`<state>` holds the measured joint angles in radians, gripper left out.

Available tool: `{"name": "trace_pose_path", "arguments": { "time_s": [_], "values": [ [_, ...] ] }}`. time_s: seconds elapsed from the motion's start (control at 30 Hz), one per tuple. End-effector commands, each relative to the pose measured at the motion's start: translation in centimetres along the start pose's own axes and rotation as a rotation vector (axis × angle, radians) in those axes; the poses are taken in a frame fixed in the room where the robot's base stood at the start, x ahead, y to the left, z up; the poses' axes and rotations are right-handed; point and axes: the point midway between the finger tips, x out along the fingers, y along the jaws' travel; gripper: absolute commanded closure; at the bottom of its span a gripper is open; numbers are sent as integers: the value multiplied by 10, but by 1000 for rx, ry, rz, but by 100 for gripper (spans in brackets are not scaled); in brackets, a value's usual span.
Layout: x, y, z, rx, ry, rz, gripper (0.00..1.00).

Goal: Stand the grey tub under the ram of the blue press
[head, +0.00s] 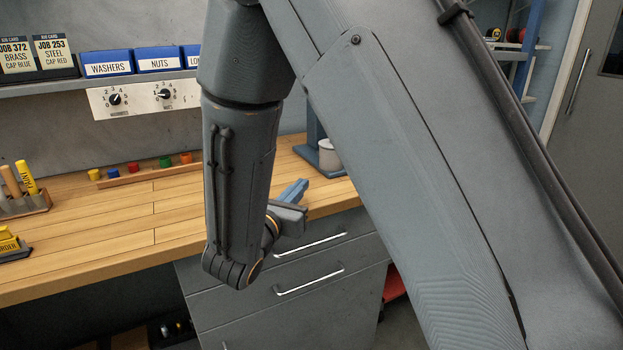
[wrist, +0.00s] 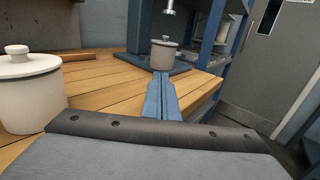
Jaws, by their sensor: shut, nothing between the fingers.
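In the wrist view the grey tub (wrist: 163,57), with a lid and knob, stands upright on the dark base of the blue press (wrist: 148,28). The silver ram (wrist: 169,6) is above the tub, with a gap between them. My gripper (wrist: 164,76) is shut and empty, its blue fingers pointing toward the tub. From this angle I cannot tell how far apart they are. In the head view my gripper (head: 303,185) is over the bench's front edge. A pale tub (head: 329,155) shows beside the press column (head: 315,125); my arm hides the rest of the press.
A cream lidded tub (wrist: 28,92) stands close on the left in the wrist view. The wooden bench (head: 130,222) has clear room in its middle. A rack of coloured pegs (head: 140,174) lies at the back. Drawers (head: 300,285) are below the bench.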

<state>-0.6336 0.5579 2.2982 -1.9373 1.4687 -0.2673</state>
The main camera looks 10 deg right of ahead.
Motion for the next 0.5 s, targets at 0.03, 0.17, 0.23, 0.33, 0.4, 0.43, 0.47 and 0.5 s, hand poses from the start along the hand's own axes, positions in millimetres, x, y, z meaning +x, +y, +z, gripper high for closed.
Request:
{"name": "trace_pose_path", "arguments": {
  "time_s": [0.03,0.17,0.23,0.33,0.4,0.43,0.47,0.5],
  "values": [
    [6,-2,0,0,-1,-6,100],
    [26,-7,1,0,0,-15,100],
    [40,-7,1,2,1,-17,100],
    [60,-7,1,1,1,-16,100],
    [73,-7,1,2,2,-16,100],
    [79,-7,1,2,2,-15,100],
    [85,-7,1,1,2,-15,100],
    [92,-7,0,1,2,-14,100]
  ]
}}
